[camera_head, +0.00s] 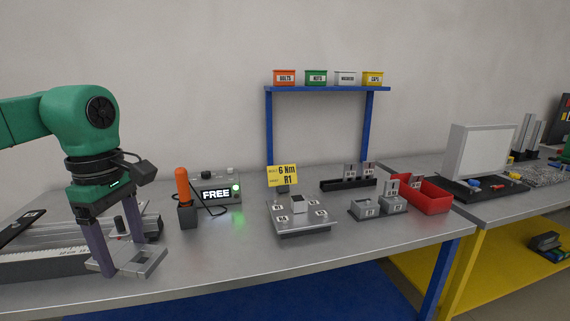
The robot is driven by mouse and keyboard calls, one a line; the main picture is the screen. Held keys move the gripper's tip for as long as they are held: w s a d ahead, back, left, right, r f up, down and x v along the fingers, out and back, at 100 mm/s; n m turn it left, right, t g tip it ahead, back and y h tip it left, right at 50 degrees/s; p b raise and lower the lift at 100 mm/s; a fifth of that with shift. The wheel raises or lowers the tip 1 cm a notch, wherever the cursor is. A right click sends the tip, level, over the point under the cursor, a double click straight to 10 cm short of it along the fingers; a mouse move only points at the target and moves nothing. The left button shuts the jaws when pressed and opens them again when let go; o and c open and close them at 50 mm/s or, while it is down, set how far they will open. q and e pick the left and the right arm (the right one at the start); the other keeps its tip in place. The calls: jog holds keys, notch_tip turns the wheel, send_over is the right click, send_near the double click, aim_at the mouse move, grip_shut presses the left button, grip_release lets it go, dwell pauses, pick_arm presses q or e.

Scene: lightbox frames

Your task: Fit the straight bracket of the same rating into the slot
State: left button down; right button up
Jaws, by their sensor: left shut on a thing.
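My left gripper (125,258) is at the left of the bench, pointing down, with its fingers shut on a flat grey metal piece (148,262). The piece is low over the bench top near the front edge; I cannot tell its exact shape, any label, or whether it touches the bench. A grey fixture plate (292,226) with labelled corners and a raised centre block stands mid-bench. A yellow sign (282,175) behind it reads 6 Nm and R1. Upright grey brackets (350,171) with small labels stand in a black rack (340,185). My right gripper is not in view.
An orange-handled tool (183,187) stands in a holder beside a box reading FREE (216,194). Two labelled grey blocks (363,209) and a red bin (434,201) are at the right. A blue shelf (328,89) holds small bins. Bench front-centre is clear.

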pick_arm(q)
jog(key=a, duration=0.2)
jog(key=a+f, duration=0.1)
jog(key=a, duration=0.1)
jog(key=shift+a+f, duration=0.1)
jog(key=s+a+f+m+p, duration=0.1)
jog(key=s+a+f+m, duration=0.1)
jog(key=s+a+f, duration=0.2)
jog(key=s+a+f+m+p, duration=0.1)
jog(key=s+a+f+m, duration=0.1)
jog(key=f, duration=0.8)
jog(key=shift+s+a+p, duration=0.3)
jog(key=shift+s+a, duration=0.55)
jog(key=shift+s, duration=0.25)
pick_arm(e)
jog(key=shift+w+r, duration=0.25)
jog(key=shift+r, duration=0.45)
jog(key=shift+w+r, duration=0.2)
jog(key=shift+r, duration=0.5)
